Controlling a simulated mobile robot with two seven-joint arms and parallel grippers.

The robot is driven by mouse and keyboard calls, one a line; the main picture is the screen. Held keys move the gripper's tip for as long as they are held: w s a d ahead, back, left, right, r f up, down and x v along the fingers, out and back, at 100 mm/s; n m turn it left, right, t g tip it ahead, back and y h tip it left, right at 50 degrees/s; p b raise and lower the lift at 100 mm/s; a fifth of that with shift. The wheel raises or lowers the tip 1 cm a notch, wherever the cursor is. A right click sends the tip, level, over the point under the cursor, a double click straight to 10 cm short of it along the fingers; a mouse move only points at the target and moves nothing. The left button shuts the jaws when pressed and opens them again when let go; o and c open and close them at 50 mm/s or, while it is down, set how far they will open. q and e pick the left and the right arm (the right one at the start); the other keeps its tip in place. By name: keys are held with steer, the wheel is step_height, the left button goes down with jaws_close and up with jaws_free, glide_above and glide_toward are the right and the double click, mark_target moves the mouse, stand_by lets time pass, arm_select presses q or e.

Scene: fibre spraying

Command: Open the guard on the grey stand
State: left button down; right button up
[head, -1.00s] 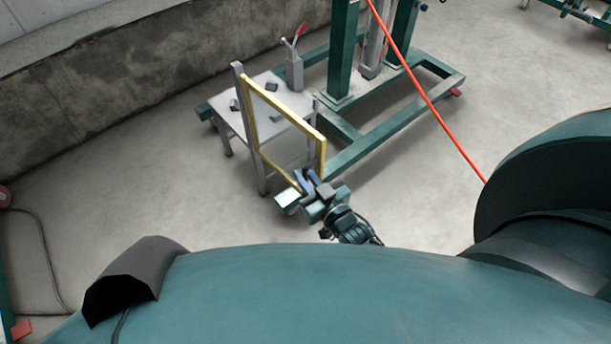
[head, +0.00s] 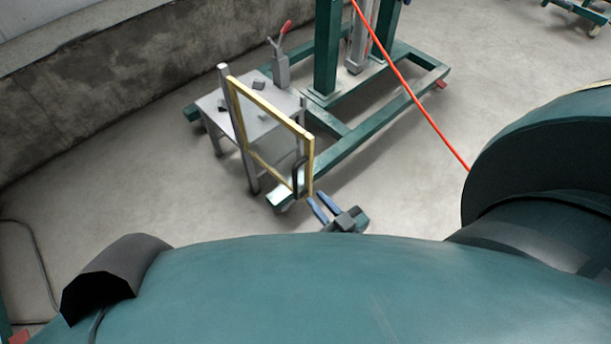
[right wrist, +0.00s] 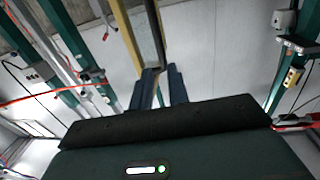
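The guard (head: 270,102), a clear panel in a yellow frame, stands upright along the left post (head: 238,130) of the grey stand (head: 208,104). Its right edge appears in front of the stand's right post; I cannot tell the exact swing angle. A dark handle (head: 296,179) is on the guard's lower right. My right gripper (head: 316,203) is open, its blue fingers apart, just right of and below the handle in the head view. In the right wrist view, the fingers (right wrist: 160,84) point towards the yellow frame (right wrist: 130,38) and a dark bar (right wrist: 154,32). My left gripper is not in view.
A green floor frame (head: 365,125) stands behind and right of the stand. A red-handled clamp (head: 281,62) is on the stand's back. An orange line (head: 415,100) slants down past the right side. Floor (head: 395,190) is clear right of my gripper.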

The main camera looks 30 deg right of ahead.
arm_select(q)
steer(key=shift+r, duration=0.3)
arm_select(e)
steer(key=s, duration=0.3)
steer(key=shift+s+d, duration=0.25)
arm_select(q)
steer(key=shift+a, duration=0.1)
